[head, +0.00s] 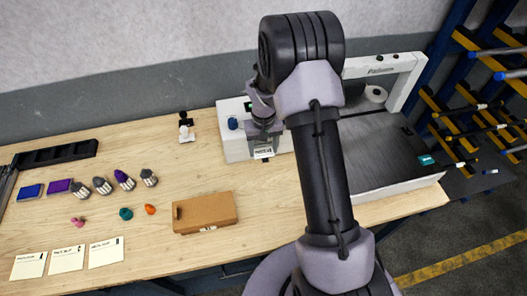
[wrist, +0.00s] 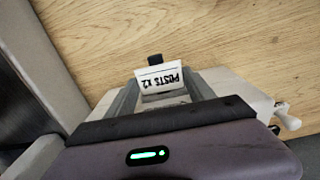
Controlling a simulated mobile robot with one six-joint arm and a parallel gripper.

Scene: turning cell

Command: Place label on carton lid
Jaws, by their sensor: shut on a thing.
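A brown carton (head: 205,213) lies closed on the wooden bench, left of my arm and nearer than my gripper. A small white label (head: 263,154) is at the tip of my gripper (head: 262,143), in front of the white box-shaped unit.
The white unit (head: 234,146) and a large wrapping machine (head: 382,160) stand at the right. A black tray (head: 55,156) sits farther back. Bare wood surrounds the carton.

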